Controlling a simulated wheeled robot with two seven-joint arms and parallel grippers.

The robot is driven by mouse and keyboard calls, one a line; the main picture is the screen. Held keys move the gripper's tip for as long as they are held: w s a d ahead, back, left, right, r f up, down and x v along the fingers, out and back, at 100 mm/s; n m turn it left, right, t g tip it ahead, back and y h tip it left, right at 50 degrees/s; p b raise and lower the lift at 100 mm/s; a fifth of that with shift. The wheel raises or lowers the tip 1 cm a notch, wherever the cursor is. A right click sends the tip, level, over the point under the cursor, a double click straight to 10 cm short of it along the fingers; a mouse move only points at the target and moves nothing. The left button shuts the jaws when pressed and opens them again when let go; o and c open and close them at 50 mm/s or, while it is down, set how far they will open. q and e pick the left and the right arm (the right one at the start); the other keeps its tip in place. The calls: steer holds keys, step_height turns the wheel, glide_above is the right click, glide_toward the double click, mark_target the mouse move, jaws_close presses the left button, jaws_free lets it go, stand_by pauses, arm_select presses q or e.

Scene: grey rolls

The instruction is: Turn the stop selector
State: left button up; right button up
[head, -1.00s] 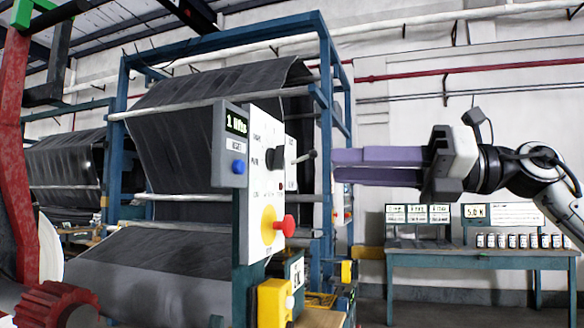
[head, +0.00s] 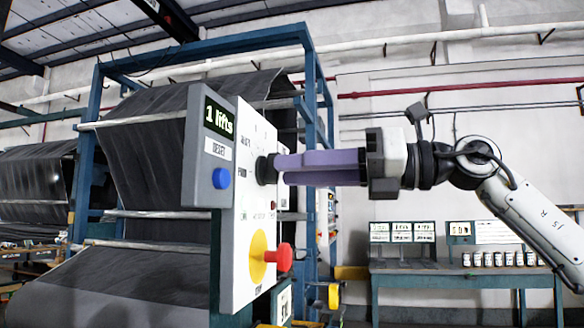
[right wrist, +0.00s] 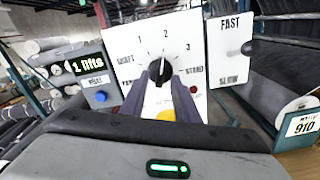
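The stop selector (right wrist: 160,70) is a round black knob with a white mark pointing about up, on a white panel with 1, 2, 3 and words printed around it. The selector also shows in the head view (head: 266,169). My right gripper (head: 281,167) reaches in from the right, its purple fingertips at the knob. In the right wrist view its two fingers (right wrist: 161,82) stand apart, one on each side of the knob's lower part. Whether they touch it I cannot tell. My left gripper is out of view.
Below the knob are a yellow disc with a red push button (head: 284,257). A grey box (head: 210,150) reading "1 lifts" with a blue button is left. A FAST/SLOW panel (right wrist: 229,50) adjoins on the right. A blue frame (head: 88,150) with grey rolls stands behind.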

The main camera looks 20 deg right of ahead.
steer(key=shift+w+a, duration=0.4)
steer(key=shift+a, duration=0.15)
jaws_close()
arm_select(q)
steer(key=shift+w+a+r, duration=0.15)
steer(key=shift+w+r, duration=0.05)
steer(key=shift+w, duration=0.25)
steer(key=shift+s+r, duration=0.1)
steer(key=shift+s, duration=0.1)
arm_select(e)
steer(key=shift+m, duration=0.3)
arm_select(q)
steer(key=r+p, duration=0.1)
steer(key=p, duration=0.1)
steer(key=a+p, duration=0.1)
steer(key=p, duration=0.1)
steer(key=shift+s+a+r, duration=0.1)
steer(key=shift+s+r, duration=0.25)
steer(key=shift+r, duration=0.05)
arm_select(e)
steer(key=m, duration=0.7)
steer(key=shift+r, duration=0.1)
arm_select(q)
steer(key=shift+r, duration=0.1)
